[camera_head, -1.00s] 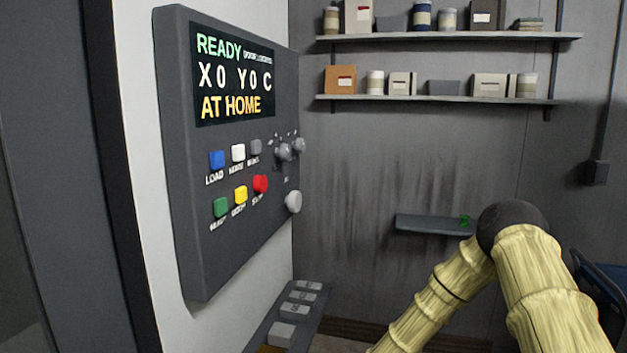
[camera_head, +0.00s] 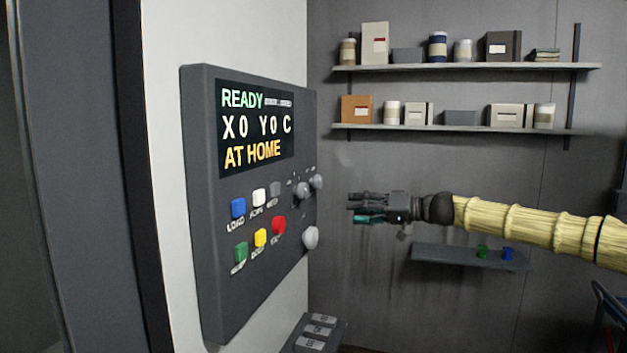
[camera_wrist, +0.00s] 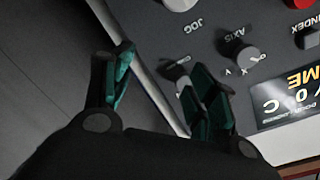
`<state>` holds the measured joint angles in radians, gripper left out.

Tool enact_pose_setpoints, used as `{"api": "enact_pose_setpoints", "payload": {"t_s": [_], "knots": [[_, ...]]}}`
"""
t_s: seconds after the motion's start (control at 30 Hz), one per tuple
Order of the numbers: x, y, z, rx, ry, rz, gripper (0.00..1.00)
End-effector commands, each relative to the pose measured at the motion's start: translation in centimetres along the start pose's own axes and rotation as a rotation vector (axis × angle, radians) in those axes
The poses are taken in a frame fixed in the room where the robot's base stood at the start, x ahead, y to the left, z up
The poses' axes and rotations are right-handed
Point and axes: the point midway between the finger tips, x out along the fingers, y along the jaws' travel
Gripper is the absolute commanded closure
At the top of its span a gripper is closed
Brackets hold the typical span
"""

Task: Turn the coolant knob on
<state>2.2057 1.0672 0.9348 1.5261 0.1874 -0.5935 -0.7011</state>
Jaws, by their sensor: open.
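The grey control panel (camera_head: 205,255) is on the left in the head view. Two small grey knobs sit side by side near its right edge: the axis knob (camera_head: 302,190) and an outer knob (camera_head: 317,181). No coolant label is readable. In the wrist view the axis knob (camera_wrist: 242,58) shows clearly. The outer knob (camera_wrist: 178,68) appears between the fingers in the picture, partly hidden by one finger, its label unreadable. My gripper (camera_head: 352,207) is open and empty, to the right of the knobs and apart from them, fingers pointing at the panel. Its teal-padded fingers fill the wrist view's middle (camera_wrist: 157,66).
A larger jog knob (camera_head: 310,237) sits below, and coloured buttons (camera_head: 260,237) to the left. The screen (camera_head: 256,128) reads READY and AT HOME. Shelves with boxes and jars (camera_head: 465,68) hang behind. A small low shelf (camera_head: 445,256) holds a green and a blue item.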

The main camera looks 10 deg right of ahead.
Motion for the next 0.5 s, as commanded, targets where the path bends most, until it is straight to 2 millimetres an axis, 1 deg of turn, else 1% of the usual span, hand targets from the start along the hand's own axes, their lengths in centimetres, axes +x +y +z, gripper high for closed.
{"api": "enact_pose_setpoints", "payload": {"t_s": [0.03, 0.1, 0.23, 0.37, 0.5], "knots": [[-1.1, -1.9, -1.7, -0.014, 0.019, -0.029, 0.42], [-2.0, -3.6, -3.1, -0.03, 0.036, -0.06, 0.42], [-2.7, -5.2, -4.2, -0.045, 0.051, -0.087, 0.42], [-1.8, -5.6, -4.4, -0.046, 0.05, -0.091, 0.42], [0.3, -5.9, -4.4, -0.047, 0.048, -0.088, 0.42]]}}
